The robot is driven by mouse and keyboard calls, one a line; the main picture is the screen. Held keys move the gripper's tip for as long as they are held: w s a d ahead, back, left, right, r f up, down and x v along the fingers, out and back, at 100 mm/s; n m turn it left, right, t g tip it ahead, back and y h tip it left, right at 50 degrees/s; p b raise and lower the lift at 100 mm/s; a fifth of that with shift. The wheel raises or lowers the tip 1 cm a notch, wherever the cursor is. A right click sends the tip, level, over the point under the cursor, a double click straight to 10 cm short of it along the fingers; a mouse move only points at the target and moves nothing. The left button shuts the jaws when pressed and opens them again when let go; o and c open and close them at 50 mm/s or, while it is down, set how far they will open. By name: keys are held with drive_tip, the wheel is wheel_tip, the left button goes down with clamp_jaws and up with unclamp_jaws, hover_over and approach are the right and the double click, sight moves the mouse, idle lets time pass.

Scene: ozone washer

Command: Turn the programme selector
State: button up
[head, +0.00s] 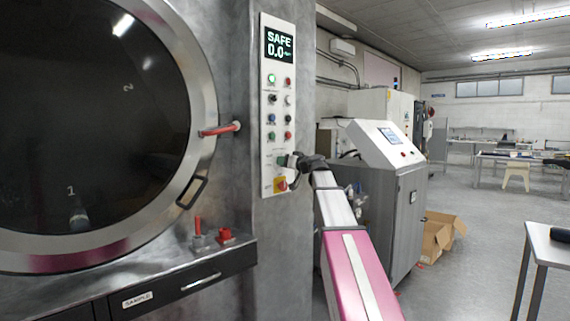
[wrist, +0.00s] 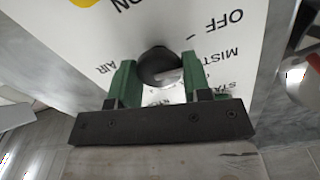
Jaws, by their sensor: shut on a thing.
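The programme selector (wrist: 158,66) is a round dark knob with a light pointer mark, on a white panel with labels such as OFF, MIST and AIR around it. My gripper (wrist: 158,82) has its green fingers on either side of the knob and is shut on it. In the head view my gripper (head: 288,161) reaches the lower part of the tall control panel (head: 267,60), and the knob is hidden there. The panel's display reads SAFE 0.0.
A red and yellow switch (head: 281,184) sits just below my gripper. A red-handled lever (head: 221,129) and the large round door (head: 90,120) are to the left. A grey cabinet with a sloped console (head: 385,140) stands close on the right. Open floor lies further right.

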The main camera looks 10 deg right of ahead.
drive_tip(key=m, duration=1.2)
drive_tip(key=shift+w+d+f+m, duration=0.1)
drive_tip(key=shift+d+f+m, duration=0.1)
drive_tip(key=shift+m, duration=0.2)
idle(0.3)
drive_tip(key=o, duration=0.9)
drive_tip(key=v, duration=1)
drive_tip(key=shift+s+d, duration=0.15)
drive_tip(key=shift+s, duration=0.2)
